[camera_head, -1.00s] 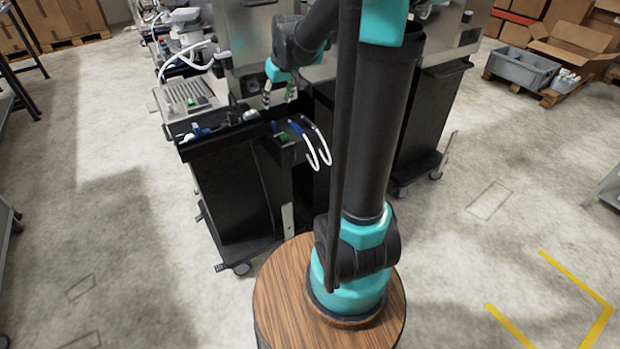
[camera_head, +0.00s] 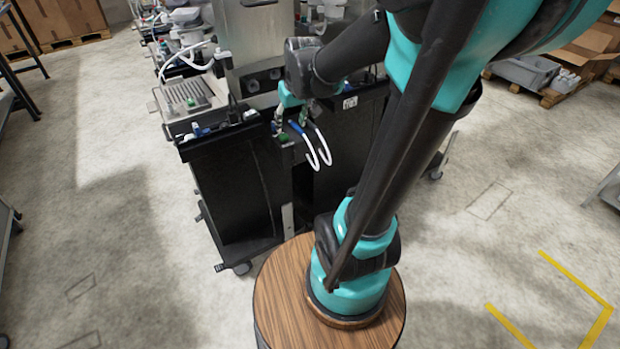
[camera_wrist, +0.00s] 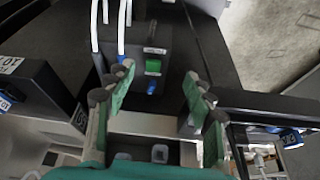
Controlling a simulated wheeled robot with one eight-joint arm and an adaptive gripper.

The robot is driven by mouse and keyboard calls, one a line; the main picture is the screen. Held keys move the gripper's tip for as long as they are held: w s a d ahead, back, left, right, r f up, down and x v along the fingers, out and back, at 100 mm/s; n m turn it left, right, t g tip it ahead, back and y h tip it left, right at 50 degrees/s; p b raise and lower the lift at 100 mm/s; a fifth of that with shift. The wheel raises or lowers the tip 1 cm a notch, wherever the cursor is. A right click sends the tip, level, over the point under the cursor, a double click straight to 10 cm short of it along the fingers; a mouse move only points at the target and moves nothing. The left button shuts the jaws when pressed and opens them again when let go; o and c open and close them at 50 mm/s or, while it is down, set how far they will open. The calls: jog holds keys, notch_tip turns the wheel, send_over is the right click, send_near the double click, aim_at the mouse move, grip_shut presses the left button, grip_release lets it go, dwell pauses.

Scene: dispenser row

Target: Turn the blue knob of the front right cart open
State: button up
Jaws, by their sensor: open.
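A small blue knob (camera_wrist: 152,87) shows in the wrist view on a dark block (camera_wrist: 138,48), beside a green button or switch (camera_wrist: 153,67). My gripper (camera_wrist: 159,73) is open, with one green-padded finger on each side of the knob. No contact with the knob can be made out. In the head view my gripper (camera_head: 292,117) hangs over the dark block between the carts, just behind the green part (camera_head: 283,138). The blue knob is hidden there by my fingers or too small to tell. I cannot tell from the views how the knob is turned.
Two white hoses (camera_head: 318,150) with blue fittings leave the block close to my gripper. A black cart (camera_head: 240,185) stands at front left with another blue part (camera_head: 197,130) on top. Another blue part (camera_wrist: 290,138) shows at right in the wrist view.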

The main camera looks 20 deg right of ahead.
jog(key=s+f+m, duration=0.1)
jog(key=s+f, duration=0.4)
jog(key=s, duration=0.2)
jog(key=s+d+f, duration=0.1)
jog(key=s+f, duration=0.4)
jog(key=s, duration=0.2)
jog(key=shift+s+d+m+h, duration=0.15)
jog(key=shift+s+m+h, duration=0.15)
jog(key=shift+m, duration=0.1)
